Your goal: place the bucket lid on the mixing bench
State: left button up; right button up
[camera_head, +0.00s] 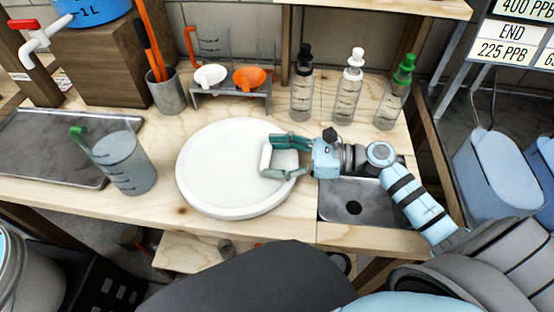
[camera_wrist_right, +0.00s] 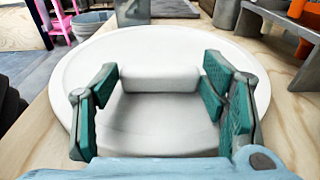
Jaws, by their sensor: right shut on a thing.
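The bucket lid (camera_head: 220,165) is a large round white disc with a raised handle. It lies flat at the middle of the wooden mixing bench (camera_head: 165,215), near its front edge; I cannot tell for sure whether its whole underside touches the wood. My right gripper (camera_head: 268,157) is shut on the lid's handle at the lid's right side. In the right wrist view the lid (camera_wrist_right: 85,70) fills the middle, with the handle (camera_wrist_right: 160,77) between the green-padded fingers. My left gripper is not in view.
A grey measuring jug (camera_head: 125,165) stands left of the lid, beside a dark tray (camera_head: 50,150). Behind are a metal cup (camera_head: 166,92), a small rack (camera_head: 230,103) with funnels, and dropper bottles (camera_head: 302,90). A metal sink (camera_head: 370,205) lies to the right, under my right arm.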

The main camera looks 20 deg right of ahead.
jog(key=shift+f, duration=0.35)
jog(key=o, duration=1.2)
jog(key=shift+o, duration=0.2)
jog(key=shift+r, duration=0.3)
jog(key=v, duration=0.7)
jog(key=shift+s+d+f, duration=0.1)
jog(key=shift+s+d, duration=0.05)
jog(key=shift+d, duration=0.1)
